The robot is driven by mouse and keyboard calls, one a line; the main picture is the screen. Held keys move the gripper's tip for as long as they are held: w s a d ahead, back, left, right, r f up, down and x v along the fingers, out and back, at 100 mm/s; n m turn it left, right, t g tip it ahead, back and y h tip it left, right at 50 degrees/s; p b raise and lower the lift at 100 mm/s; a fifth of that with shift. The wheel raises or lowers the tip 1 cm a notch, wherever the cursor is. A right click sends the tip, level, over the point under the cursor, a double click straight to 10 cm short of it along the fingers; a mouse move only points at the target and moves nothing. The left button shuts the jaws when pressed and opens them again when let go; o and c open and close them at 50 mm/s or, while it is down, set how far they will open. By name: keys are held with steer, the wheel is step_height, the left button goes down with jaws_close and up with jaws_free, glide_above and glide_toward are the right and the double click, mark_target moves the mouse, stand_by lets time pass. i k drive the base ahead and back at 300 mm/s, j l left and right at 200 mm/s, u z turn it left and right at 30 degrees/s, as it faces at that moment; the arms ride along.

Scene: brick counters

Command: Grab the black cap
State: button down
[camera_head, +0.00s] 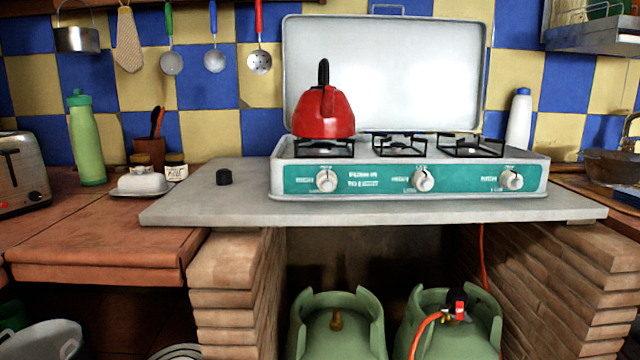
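A small black cap (224,177) sits on the grey counter slab (190,200), left of the camping stove. It stands apart from the stove, with bare slab around it. My gripper is not in this view.
A stove (410,180) with a raised white lid stands right of the cap and carries a red kettle (322,112). A white butter dish (144,184) and small jars (176,172) are to the left. A green bottle (86,140) and toaster (20,172) stand farther left. The slab's front-left is clear.

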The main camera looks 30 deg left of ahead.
mark_target(223, 176)
steer(key=u, duration=1.9)
